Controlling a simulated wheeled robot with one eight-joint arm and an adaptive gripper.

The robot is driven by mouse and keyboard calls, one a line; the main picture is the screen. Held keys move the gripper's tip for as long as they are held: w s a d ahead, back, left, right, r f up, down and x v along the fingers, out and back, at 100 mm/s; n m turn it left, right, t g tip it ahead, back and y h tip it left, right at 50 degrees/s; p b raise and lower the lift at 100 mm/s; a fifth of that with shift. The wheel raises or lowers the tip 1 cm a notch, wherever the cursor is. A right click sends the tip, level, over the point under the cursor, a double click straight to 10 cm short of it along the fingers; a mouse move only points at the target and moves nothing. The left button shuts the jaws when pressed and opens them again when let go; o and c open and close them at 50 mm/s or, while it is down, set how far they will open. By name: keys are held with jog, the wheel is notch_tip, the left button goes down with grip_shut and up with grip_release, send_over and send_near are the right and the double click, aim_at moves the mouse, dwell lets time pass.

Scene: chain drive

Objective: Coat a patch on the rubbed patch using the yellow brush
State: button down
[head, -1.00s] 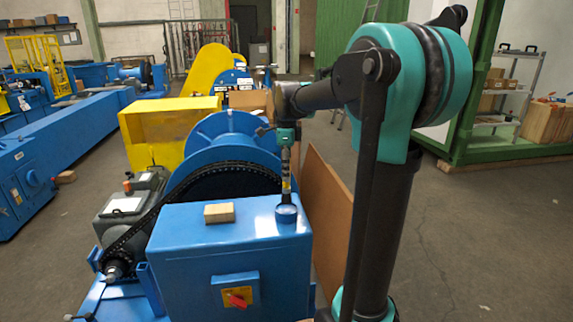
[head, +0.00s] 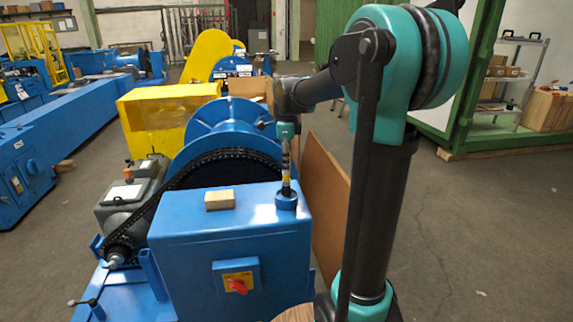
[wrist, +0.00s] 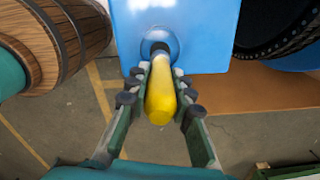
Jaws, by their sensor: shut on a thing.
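The yellow brush (wrist: 160,98) is held upright in my gripper (wrist: 160,80), its yellow handle between the two fingers in the wrist view. The gripper (head: 285,150) also shows in the head view above the right side of the blue cabinet. The brush's lower end stands in a round blue pot (head: 287,199) on the cabinet top; the pot's rim and dark opening show in the wrist view (wrist: 157,38). The bristles are hidden inside the pot. I cannot make out the rubbed patch with certainty in either view.
The blue cabinet (head: 185,255) carries a tan block (head: 219,199) and a red switch (head: 238,285). A black chain (head: 150,215) runs round a large wheel behind it. A brown panel (head: 322,185) leans to the right. A yellow guard (head: 165,120) stands behind.

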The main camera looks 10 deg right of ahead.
jog(key=shift+f, duration=0.6)
dwell(1.4)
jog(key=shift+r, duration=0.1)
jog(key=shift+r, duration=3.45)
